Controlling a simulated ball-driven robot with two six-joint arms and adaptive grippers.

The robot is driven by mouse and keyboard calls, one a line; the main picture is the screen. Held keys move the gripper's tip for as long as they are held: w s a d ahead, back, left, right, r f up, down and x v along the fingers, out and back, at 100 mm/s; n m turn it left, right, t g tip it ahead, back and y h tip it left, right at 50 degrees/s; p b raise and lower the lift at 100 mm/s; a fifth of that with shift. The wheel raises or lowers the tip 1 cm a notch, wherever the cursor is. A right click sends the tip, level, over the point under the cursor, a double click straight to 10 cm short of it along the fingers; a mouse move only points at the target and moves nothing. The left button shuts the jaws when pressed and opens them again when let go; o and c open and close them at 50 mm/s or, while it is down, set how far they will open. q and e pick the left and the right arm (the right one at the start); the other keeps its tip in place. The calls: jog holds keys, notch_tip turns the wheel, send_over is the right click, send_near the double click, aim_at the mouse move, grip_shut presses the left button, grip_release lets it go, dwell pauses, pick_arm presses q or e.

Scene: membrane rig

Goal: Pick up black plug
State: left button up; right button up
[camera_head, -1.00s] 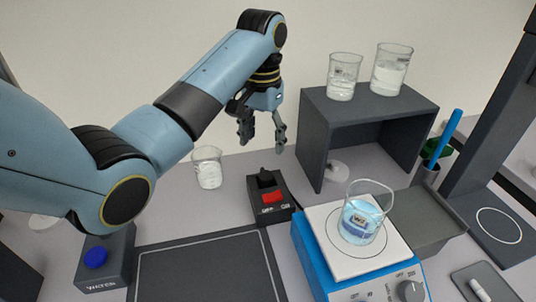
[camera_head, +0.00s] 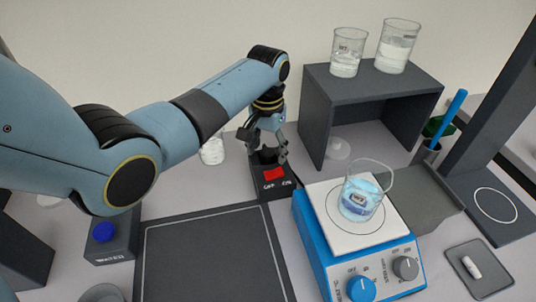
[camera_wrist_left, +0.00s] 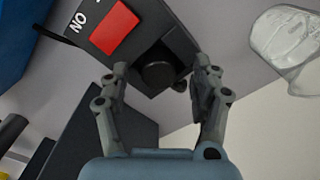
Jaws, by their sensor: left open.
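The black plug (camera_wrist_left: 158,76) is a round dark piece at the end of the black switch box (camera_wrist_left: 140,45), seen in the left wrist view. The box has a red rocker switch (camera_wrist_left: 115,30) and ON/OFF lettering; it also shows in the head view (camera_head: 275,189). My left gripper (camera_wrist_left: 160,80) is open, its two fingers on either side of the plug end, with no clear contact. In the head view the left gripper (camera_head: 267,152) is right above the back of the box and hides the plug. My right gripper is not in view.
A hotplate (camera_head: 326,243) with a beaker of blue liquid (camera_head: 360,198) stands right of the box. A dark shelf (camera_head: 315,125) bearing two beakers stands behind. A glass beaker (camera_head: 212,152) is just left of the gripper. A dark mat (camera_head: 210,262) lies in front.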

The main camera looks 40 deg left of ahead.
pick_arm(q)
jog(key=c, duration=1.2)
jog(key=shift+o, duration=0.2)
jog(key=shift+r, duration=0.1)
